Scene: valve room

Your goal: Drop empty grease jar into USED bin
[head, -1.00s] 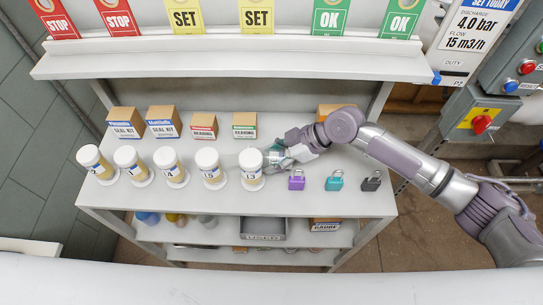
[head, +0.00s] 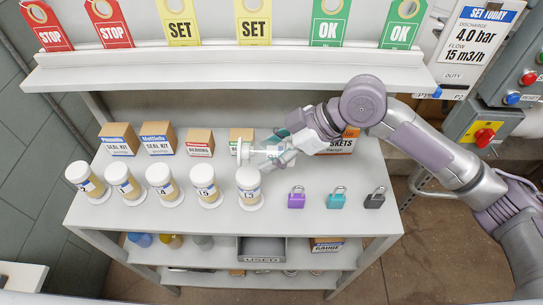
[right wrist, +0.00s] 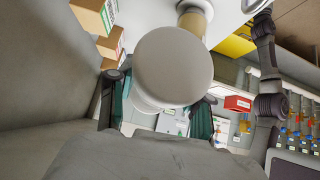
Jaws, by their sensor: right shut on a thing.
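My right gripper (head: 270,152) is shut on a pale, mostly white jar (head: 256,151), held on its side above the bench top, behind the rightmost standing jar. The held jar's white disc-like end points left. In the right wrist view, the jar's round white end (right wrist: 173,65) fills the space between the fingers and hides most of the bench. The grey USED bin (head: 262,257) stands on the shelf below the bench top, with its label facing front. My left gripper is not in view.
Several jars with amber contents (head: 163,182) stand in a row on the bench. Behind them are small boxes (head: 158,139). Purple, teal and black padlocks (head: 335,199) sit at right. A gauge box (head: 326,244) is right of the bin. The bench's front edge overhangs the lower shelf.

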